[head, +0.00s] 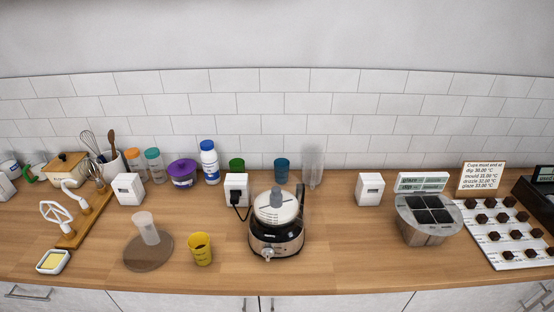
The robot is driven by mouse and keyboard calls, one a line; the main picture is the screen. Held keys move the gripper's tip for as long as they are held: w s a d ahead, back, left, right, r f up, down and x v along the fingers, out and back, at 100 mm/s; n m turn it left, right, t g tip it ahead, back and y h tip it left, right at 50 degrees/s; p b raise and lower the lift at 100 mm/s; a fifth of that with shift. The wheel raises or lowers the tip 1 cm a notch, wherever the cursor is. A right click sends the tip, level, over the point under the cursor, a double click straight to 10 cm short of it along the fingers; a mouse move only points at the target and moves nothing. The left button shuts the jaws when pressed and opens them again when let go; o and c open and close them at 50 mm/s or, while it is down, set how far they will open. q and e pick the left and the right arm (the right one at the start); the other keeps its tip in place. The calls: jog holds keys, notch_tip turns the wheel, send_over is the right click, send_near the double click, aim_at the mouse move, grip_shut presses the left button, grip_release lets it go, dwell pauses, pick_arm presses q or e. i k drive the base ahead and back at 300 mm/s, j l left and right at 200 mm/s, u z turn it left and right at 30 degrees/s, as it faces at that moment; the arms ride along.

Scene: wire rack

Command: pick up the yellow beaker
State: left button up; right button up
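The yellow beaker (200,250) stands upright near the front edge of the wooden counter, left of the middle in the head view. Neither of my grippers shows in the head view, and nothing is touching the beaker.
A white outlet box (237,189) with a black plug stands behind the beaker. A purple pot (182,172), a white bottle with a blue cap (209,163) and a green cup (236,165) stand along the wall. The counter right of the food processor (345,247) is clear.

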aim_at(199, 244)
jog(key=i+j, duration=1.15)
jog(key=j, duration=0.1)
